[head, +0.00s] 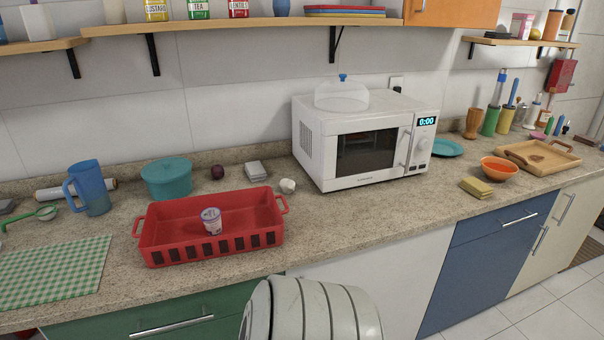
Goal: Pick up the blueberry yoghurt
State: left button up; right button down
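The blueberry yoghurt (211,221) is a small white and purple cup in the head view. It stands upright inside the red slotted rack (262,241), near the middle of its front side. Its label is too small to read. The rack stands on the stone counter, left of the microwave. Neither of my grippers shows in this view, so nothing is seen touching the cup.
The counter before the microwave is clear. Shelves hang above.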

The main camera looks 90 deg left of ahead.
aim_at(210, 216)
jog(key=u, duration=3.35)
